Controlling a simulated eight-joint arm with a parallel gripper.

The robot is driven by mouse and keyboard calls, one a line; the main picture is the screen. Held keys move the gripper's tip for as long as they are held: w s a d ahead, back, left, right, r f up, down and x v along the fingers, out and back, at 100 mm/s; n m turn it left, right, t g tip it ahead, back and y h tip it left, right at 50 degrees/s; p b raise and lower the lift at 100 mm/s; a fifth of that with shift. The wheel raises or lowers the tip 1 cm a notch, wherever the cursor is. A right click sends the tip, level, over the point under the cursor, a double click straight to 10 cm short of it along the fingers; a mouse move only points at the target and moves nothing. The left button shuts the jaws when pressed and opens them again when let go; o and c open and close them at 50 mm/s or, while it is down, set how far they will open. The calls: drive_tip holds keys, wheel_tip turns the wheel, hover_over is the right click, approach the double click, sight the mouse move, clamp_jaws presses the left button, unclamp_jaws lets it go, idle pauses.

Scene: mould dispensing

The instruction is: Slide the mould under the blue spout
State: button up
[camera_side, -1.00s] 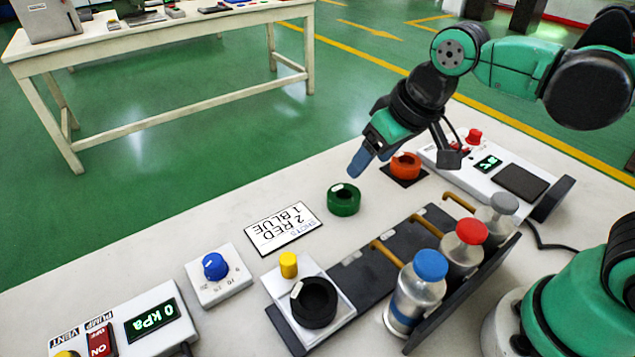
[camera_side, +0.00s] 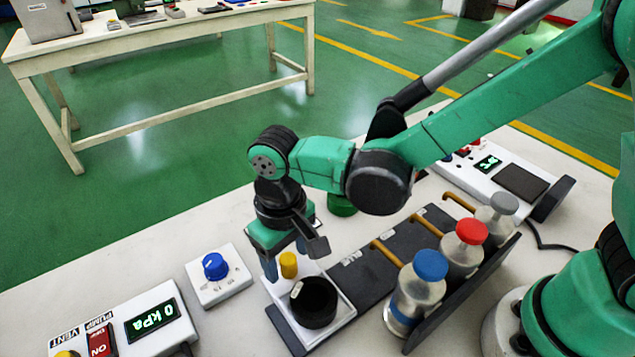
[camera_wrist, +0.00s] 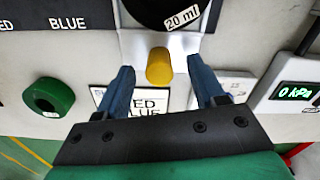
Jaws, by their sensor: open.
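The black ring-shaped mould (camera_side: 314,303) sits on a white carriage (camera_side: 345,306) at the near left end of a dark rail (camera_side: 365,278). In the wrist view the mould (camera_wrist: 160,8) carries a "20 ml" label. A yellow knob (camera_side: 288,262) stands on the carriage beside the mould.
Red-capped (camera_side: 464,250) and grey-capped (camera_side: 497,215) bottles stand farther along the rail. A green ring (camera_wrist: 50,97) lies on the table. A blue-knob dial box (camera_side: 215,268) and a kPa pump box (camera_side: 130,325) stand to the left. The shots card is mostly hidden behind my arm.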

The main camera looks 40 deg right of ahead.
drive_tip(key=shift+f, duration=0.45)
clamp_jaws()
idle(1.1)
